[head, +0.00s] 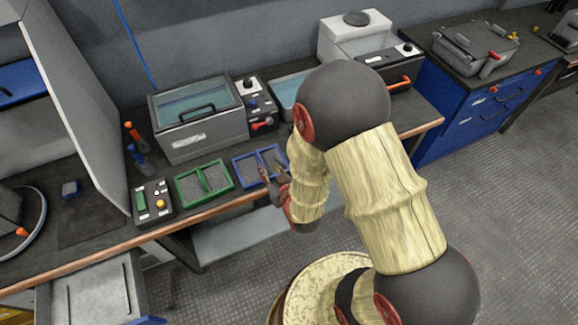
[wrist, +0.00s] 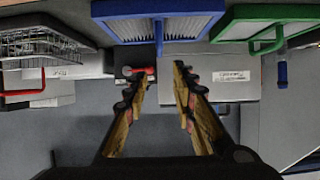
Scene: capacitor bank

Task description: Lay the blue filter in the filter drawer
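The blue filter (head: 243,174) is a blue-framed grey panel with a blue handle, lying on the bench near its front edge. It also shows at the top of the wrist view (wrist: 190,29), with its handle (wrist: 158,37) sticking out toward my fingers. My gripper (head: 270,170) is at the right end of the blue filter in the head view. In the wrist view my gripper (wrist: 159,68) is open and empty, its tips just short of the handle and one on each side of its line. An open drawer (head: 88,295) is below the bench at lower left.
A green filter (head: 191,190) with a handle lies left of the blue one. A control box (head: 153,203) stands farther left, and a lidded tank (head: 197,115) stands behind. A wire basket (wrist: 45,45) with a red handle shows in the wrist view.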

